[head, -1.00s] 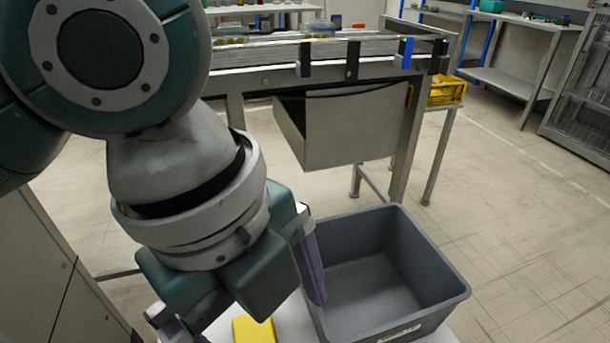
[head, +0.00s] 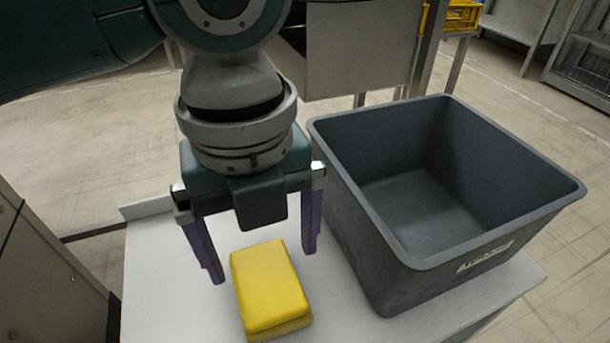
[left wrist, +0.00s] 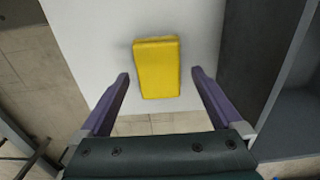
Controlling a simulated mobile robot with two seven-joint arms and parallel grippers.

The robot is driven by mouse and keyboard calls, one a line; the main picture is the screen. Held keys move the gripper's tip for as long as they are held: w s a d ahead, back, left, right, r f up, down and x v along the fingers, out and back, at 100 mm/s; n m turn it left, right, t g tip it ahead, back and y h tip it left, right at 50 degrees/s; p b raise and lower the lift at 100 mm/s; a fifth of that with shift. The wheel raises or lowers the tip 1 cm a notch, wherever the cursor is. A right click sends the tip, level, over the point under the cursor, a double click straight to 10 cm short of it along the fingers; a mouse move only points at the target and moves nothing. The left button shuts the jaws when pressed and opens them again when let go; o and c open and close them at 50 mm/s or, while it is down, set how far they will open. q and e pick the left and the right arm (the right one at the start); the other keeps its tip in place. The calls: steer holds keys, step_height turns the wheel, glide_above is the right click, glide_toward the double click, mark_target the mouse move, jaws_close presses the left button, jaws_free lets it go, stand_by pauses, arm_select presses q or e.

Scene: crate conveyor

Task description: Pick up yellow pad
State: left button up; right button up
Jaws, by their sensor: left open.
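The yellow pad (head: 269,287) lies flat on a white table top, left of a grey crate. My left gripper (head: 264,265) is open above the pad, with its two purple fingers apart and nothing between them. In the left wrist view the yellow pad (left wrist: 157,66) lies beyond and between the fingertips of the left gripper (left wrist: 160,75), apart from both fingers. My right gripper is in neither view.
The white table (head: 165,270) also carries the empty grey crate (head: 350,205), close to the right finger. A metal frame with a box-like panel (head: 360,50) stands behind the crate. A yellow crate (head: 462,16) sits at the back right.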

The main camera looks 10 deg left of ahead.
mark_target(264, 274)
arm_select(q)
steer(key=f, duration=0.1)
steer(key=f+b, duration=0.1)
steer(key=f, duration=0.1)
steer(key=f+b, duration=0.1)
steer(key=shift+s+f, duration=0.25)
steer(key=shift+f, duration=0.1)
steer(key=shift+r, duration=0.1)
steer(key=c, duration=1.1)
step_height(264, 274, up, 20)
steer(key=p, duration=0.8)
steer(key=shift+c, duration=0.2)
